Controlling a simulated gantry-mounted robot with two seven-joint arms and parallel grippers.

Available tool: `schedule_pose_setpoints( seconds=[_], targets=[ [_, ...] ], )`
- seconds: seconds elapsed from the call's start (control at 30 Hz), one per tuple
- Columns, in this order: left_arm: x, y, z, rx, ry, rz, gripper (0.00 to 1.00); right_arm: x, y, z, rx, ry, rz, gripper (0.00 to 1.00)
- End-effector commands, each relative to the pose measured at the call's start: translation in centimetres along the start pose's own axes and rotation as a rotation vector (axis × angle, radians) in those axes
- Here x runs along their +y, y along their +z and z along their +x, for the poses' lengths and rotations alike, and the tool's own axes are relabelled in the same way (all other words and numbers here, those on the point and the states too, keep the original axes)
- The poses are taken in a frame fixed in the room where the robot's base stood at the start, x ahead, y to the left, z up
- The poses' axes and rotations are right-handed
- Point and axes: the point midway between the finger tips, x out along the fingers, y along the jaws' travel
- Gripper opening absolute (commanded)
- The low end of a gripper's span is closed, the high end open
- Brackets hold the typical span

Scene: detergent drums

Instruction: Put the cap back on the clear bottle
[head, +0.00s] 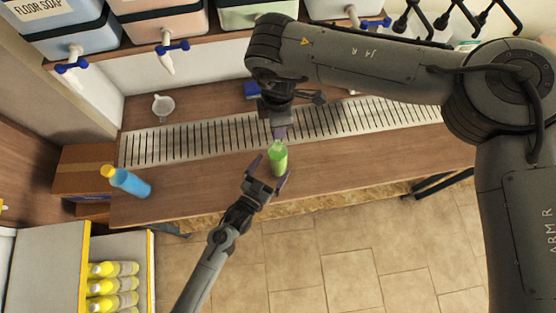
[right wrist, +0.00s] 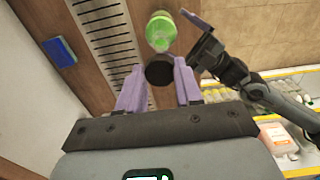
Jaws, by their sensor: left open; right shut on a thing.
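The clear bottle (head: 278,160) with green liquid stands on the wooden counter near its front edge. It also shows in the right wrist view (right wrist: 161,30). My left gripper (head: 269,173) is open, its fingers close to the bottle at the front; they appear apart from it in the right wrist view. My right gripper (head: 280,132) is above and just behind the bottle. In the right wrist view its lavender fingers are shut on a dark round cap (right wrist: 159,70), which appears close to the bottle's top. I cannot tell whether they touch.
A slotted drain grate (head: 200,140) runs along the counter behind the bottle. A blue bottle with a yellow-orange cap (head: 130,182) and a white jug (head: 163,106) are at left. A blue block (right wrist: 60,51) lies behind. Drums with taps (head: 165,45) line the shelf above.

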Motion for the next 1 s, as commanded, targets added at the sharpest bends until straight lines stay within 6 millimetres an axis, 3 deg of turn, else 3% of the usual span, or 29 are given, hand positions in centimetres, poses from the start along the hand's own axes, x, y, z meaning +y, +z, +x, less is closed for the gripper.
schedule_pose_setpoints(
  seconds=[0.2, 0.4, 0.9, 1.0],
  targets=[
    [0.0, -0.1, 3.5, 0.001, 0.0, 0.0, 0.99, 0.0, 0.0, 0.0, 0.0, 0.0, 0.0, 0.07],
    [0.0, 0.0, 5.5, 0.0, 0.0, 0.001, 0.99, 0.0, 0.0, 0.0, 0.0, 0.0, 0.0, 0.07],
    [0.0, 0.0, 6.3, -0.001, 0.0, 0.001, 0.99, 0.0, 0.0, 0.0, 0.0, 0.0, 0.0, 0.07],
    [0.0, 0.0, 6.3, -0.001, 0.0, 0.001, 0.84, 0.0, 0.0, 0.0, 0.0, 0.0, 0.0, 0.07]
  ],
)
